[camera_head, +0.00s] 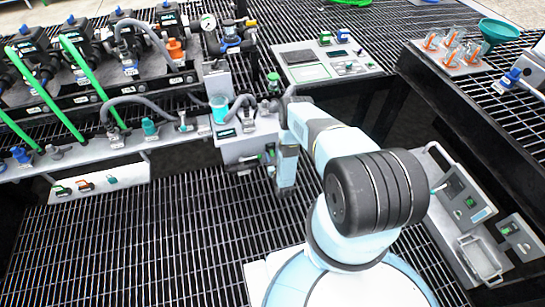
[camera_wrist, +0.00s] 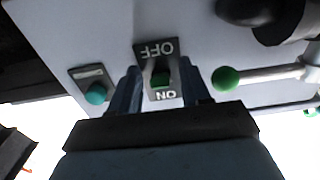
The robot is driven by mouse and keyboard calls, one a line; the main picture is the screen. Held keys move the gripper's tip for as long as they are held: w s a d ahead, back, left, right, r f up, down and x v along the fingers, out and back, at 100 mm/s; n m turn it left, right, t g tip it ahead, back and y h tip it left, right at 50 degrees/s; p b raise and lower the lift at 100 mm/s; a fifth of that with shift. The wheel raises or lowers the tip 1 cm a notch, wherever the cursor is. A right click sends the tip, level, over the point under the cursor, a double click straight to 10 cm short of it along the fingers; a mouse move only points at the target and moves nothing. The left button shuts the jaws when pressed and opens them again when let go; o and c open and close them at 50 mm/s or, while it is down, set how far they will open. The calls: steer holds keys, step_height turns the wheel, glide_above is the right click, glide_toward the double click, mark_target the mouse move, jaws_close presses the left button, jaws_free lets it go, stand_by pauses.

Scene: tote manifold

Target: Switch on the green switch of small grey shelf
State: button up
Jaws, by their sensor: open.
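The plate is on the pale grey face of the small grey shelf (camera_wrist: 208,45). In the head view this shelf (camera_head: 238,150) stands left of my gripper's hand. My gripper (camera_wrist: 160,86) is open, with one finger on each side of the switch plate. I cannot tell whether the fingers touch the switch, or which way it is set. In the head view my arm hides the switch.
In the wrist view a teal button (camera_wrist: 95,95) is left of the fingers. A green ball knob (camera_wrist: 225,78) on a metal lever is close on the right. In the head view, hoses and fittings crowd the bench behind the shelf. The grated floor (camera_head: 190,240) in front is clear.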

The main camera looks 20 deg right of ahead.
mark_target(272, 152)
steer(key=shift+c, duration=0.4)
jaws_close()
steer(key=g, duration=0.1)
steer(key=r+g, duration=0.1)
steer(key=g, duration=0.3)
steer(key=shift+r, duration=0.4)
steer(key=shift+w+r+g, duration=0.1)
steer(key=shift+r+g, duration=0.1)
steer(key=shift+g, duration=0.7)
steer(key=shift+s+r+g, duration=0.1)
steer(key=shift+r+g, duration=0.15)
steer(key=shift+g, duration=0.65)
steer(key=shift+w+r+g, duration=0.1)
steer(key=shift+r+g, duration=0.1)
steer(key=shift+g, duration=0.7)
steer(key=shift+w, duration=0.1)
steer(key=shift+o, duration=0.4)
jaws_free()
